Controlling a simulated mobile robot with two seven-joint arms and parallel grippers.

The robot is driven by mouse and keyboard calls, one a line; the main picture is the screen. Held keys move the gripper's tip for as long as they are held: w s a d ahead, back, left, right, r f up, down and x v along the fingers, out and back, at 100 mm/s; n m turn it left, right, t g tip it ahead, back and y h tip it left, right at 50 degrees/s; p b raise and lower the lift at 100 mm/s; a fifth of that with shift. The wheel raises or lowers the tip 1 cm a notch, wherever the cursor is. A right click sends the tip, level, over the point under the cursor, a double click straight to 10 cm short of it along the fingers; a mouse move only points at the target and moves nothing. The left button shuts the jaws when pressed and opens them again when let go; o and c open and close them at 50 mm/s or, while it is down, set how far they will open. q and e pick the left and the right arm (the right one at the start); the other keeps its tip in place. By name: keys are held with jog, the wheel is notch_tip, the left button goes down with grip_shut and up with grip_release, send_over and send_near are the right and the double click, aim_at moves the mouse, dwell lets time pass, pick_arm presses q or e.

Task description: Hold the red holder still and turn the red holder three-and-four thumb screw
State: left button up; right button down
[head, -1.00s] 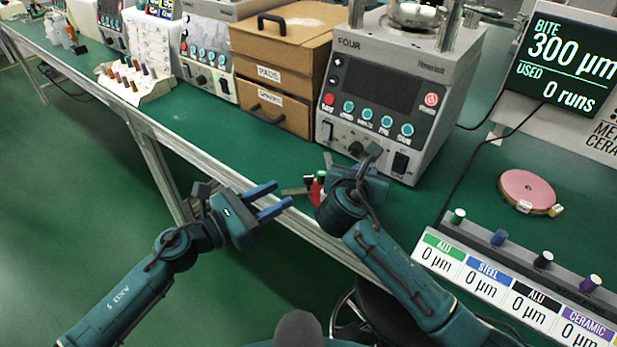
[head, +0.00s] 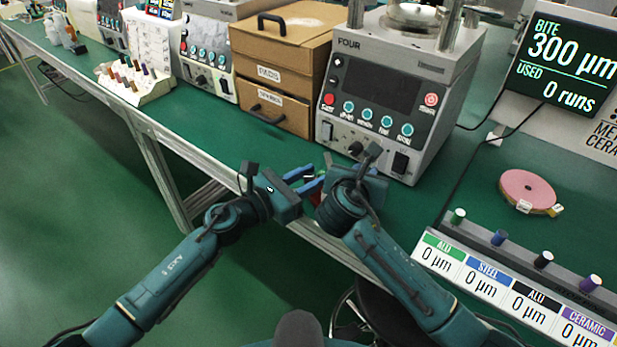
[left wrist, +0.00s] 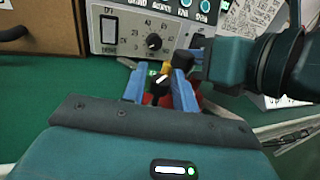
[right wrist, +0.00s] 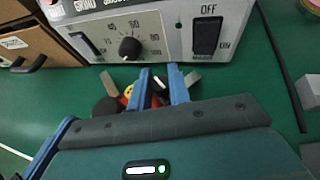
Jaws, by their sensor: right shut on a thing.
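The red holder (left wrist: 203,98) shows only in small parts at the bench's front edge below the machine marked FOUR. My right gripper (right wrist: 160,74) is shut on it; in the head view my right wrist hides its fingers. A black thumb screw (left wrist: 157,86) with a white mark shows in the left wrist view, beside green and brass-coloured parts. My left gripper (head: 315,176) is open, its blue fingers on either side of this screw with gaps visible. I cannot tell which numbered screw it is.
The machine FOUR (head: 385,90) stands close behind the grippers, with its dial and switch facing them. A wooden drawer box (head: 275,75) is to its left. A pink disc (head: 527,188) and a labelled rack (head: 500,285) lie to the right. Green bench surface between is clear.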

pick_arm(q)
grip_shut()
jog(key=shift+n+t+y, duration=0.4)
jog(key=shift+t, duration=0.1)
jog(key=shift+d+r+n+t+y, duration=0.15)
jog(key=shift+n+t+y, duration=0.65)
jog(key=shift+t+y, duration=0.1)
jog(key=shift+n+t+y, duration=0.9)
jog(key=shift+n+y, duration=0.1)
jog(key=shift+y, duration=0.2)
